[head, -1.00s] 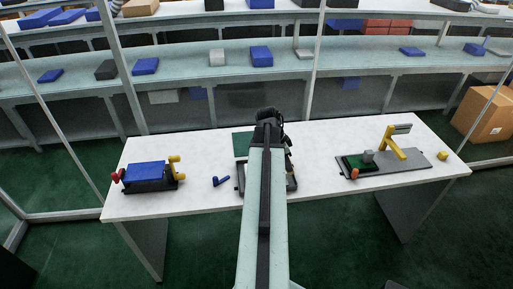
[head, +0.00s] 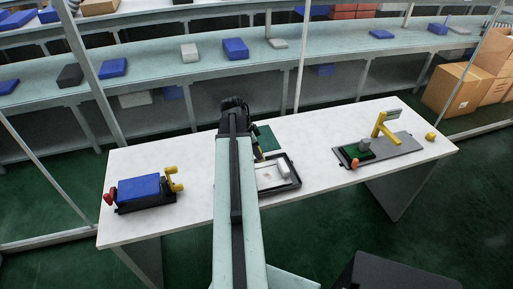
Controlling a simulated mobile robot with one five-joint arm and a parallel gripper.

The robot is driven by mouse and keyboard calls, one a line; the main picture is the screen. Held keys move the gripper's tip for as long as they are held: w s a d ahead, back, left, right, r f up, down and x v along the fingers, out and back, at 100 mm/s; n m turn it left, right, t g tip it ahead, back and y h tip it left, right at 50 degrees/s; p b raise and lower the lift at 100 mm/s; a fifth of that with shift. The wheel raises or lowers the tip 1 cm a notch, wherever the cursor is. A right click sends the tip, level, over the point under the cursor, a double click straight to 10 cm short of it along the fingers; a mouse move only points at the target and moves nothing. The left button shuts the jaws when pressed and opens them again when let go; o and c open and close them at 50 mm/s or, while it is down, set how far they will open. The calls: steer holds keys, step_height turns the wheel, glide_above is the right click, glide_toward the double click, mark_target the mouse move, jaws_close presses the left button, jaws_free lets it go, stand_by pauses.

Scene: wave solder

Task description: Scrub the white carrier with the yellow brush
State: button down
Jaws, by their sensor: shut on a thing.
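The white carrier (head: 270,176) lies in a black-rimmed tray (head: 294,172) near the middle of the white table, just right of my arm. Its left part is hidden behind the arm. A small brownish patch shows on it. My gripper (head: 257,147) is at the far end of my arm, just beyond the tray and carrier. Its fingers are mostly hidden by the arm. A thin yellow sliver shows there, which looks like the yellow brush (head: 259,154) held in the jaws. I cannot tell whether it touches the carrier.
A green flat piece (head: 267,139) lies behind the tray. A black fixture with a blue block (head: 138,189) stands left. Shelves run behind the table (head: 325,150).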

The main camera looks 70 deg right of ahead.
steer(key=m, duration=0.1)
steer(key=r+m+p, duration=0.1)
steer(key=m, duration=0.1)
steer(key=s+a+r+m, duration=0.1)
steer(key=shift+r+m+p, duration=0.2)
steer(key=shift+m+p, duration=0.1)
steer(key=shift+m, duration=0.1)
steer(key=f+m+b, duration=0.2)
steer(key=f+b, duration=0.1)
steer(key=f+m+b, duration=0.1)
steer(key=m, duration=0.1)
steer(key=shift+s+a+f, duration=0.15)
steer(key=shift+s+f, duration=0.1)
steer(key=shift+s, duration=0.1)
steer(key=shift+s, duration=0.1)
